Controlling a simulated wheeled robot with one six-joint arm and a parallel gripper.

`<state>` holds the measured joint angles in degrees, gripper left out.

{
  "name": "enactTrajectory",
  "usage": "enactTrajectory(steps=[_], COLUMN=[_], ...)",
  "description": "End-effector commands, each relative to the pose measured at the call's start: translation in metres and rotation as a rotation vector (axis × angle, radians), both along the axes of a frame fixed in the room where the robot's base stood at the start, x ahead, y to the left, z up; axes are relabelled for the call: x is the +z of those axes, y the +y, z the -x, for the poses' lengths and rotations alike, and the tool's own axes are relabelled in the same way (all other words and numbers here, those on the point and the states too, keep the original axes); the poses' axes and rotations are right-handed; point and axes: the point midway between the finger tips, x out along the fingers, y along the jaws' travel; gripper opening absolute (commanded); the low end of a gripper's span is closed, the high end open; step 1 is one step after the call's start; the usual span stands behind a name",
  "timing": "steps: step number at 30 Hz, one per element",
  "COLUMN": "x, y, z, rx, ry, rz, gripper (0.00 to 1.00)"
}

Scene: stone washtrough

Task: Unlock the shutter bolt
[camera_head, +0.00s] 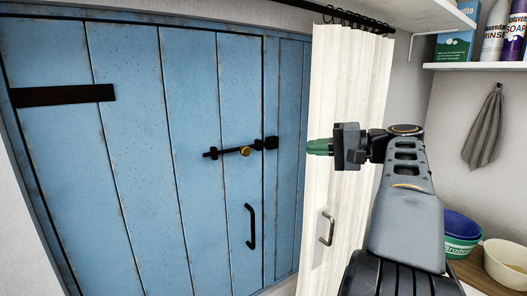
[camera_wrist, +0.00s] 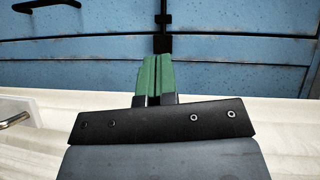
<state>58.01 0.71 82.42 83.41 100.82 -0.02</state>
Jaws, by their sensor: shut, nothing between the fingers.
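The blue plank shutter (camera_head: 140,140) fills the left half of the head view. The bolt's right end meets a black keeper (camera_head: 271,143) beside the seam. My gripper (camera_head: 309,147), with green fingers, is shut and empty, to the right of the bolt and apart from it, in front of the curtain. In the wrist view, my green fingertips (camera_wrist: 154,58) point toward the shutter. Dark bolt hardware (camera_wrist: 162,43) shows just beyond them, and part of it is hidden.
A white curtain (camera_head: 345,90) hangs on a dark rail right of the shutter. A black pull handle (camera_head: 251,227) sits below the bolt. Another handle (camera_head: 327,228) is by the curtain. A blue tub (camera_head: 462,226) and a cream bowl (camera_head: 505,262) stand at right.

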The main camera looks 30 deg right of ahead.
Motion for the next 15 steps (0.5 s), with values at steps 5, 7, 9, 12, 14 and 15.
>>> enactTrajectory(steps=[5,7,9,12,14,15], x=[0.0074,0.0073,0.0072,0.0070,0.0070,0.0069], y=[-0.0070,-0.0066,-0.0064,-0.0060,-0.0047,-0.0030], z=[0.0047,0.0045,0.0044,0.0041,0.0028,0.0012], rx=[0.002,0.002,0.001,0.001,0.002,0.003], ry=[-0.030,-0.030,-0.030,-0.028,-0.028,-0.028], rz=[-0.010,-0.010,-0.009,-0.009,-0.009,-0.009], gripper=[0.00,0.00,0.00,0.00,0.00,0.00])
